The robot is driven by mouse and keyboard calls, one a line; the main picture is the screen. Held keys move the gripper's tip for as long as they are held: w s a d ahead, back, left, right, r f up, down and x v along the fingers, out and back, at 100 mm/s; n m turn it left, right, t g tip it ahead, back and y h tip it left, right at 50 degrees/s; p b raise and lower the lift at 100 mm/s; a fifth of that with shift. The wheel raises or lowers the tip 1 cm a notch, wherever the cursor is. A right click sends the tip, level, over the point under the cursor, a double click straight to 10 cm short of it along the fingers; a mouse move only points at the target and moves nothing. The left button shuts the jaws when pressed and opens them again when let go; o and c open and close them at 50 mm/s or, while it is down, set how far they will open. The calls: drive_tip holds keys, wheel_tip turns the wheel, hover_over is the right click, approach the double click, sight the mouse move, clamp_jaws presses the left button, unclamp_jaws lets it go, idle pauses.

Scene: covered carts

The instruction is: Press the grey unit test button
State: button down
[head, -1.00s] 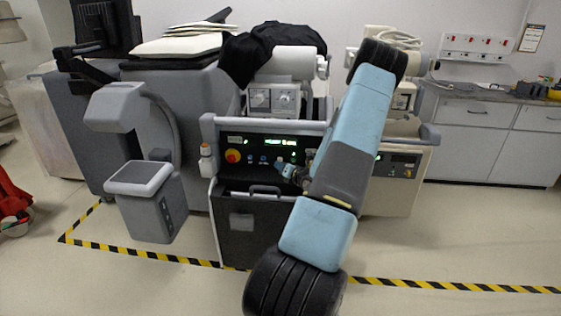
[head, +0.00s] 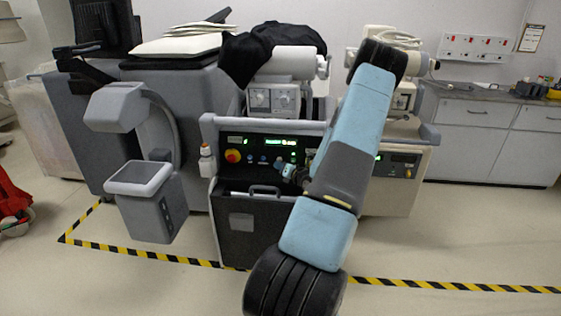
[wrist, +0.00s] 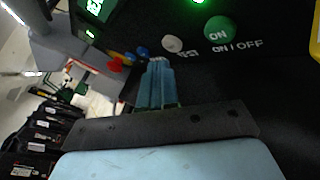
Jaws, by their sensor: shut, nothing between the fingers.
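The grey unit (head: 228,205) is the cart in the middle, with a dark control panel and green displays. In the wrist view a whitish round button (wrist: 172,43) has a small label beside it that I cannot read clearly. It sits between a large green ON button (wrist: 219,28) and a blue button (wrist: 142,51). My gripper (wrist: 158,64) is shut and empty, with its tips just below the whitish and blue buttons in the picture. I cannot tell whether they touch the panel. In the head view my gripper (head: 284,168) is at the panel, and my arm hides its right part.
A red knob (head: 232,156) is on the panel's left, with a white and orange bottle (head: 207,160) beside the cart. A beige cart (head: 397,185) stands at right. A grey C-shaped device (head: 145,190) is at left. The floor in front is clear past the striped tape (head: 430,285).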

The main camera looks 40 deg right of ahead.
drive_tip(key=shift+w+d, duration=0.15)
drive_tip(key=shift+w+d, duration=0.1)
drive_tip(key=shift+d, duration=0.05)
idle(0.4)
drive_tip(key=shift+w+d, duration=0.25)
drive_tip(key=shift+d, duration=0.1)
idle(0.9)
drive_tip(key=shift+a, duration=0.1)
drive_tip(key=shift+s+a+r, duration=0.1)
drive_tip(key=shift+s+a, duration=0.45)
idle(0.3)
drive_tip(key=s+a, duration=0.3)
drive_tip(key=shift+s+a, duration=0.1)
drive_tip(key=shift+a, duration=0.3)
idle(0.9)
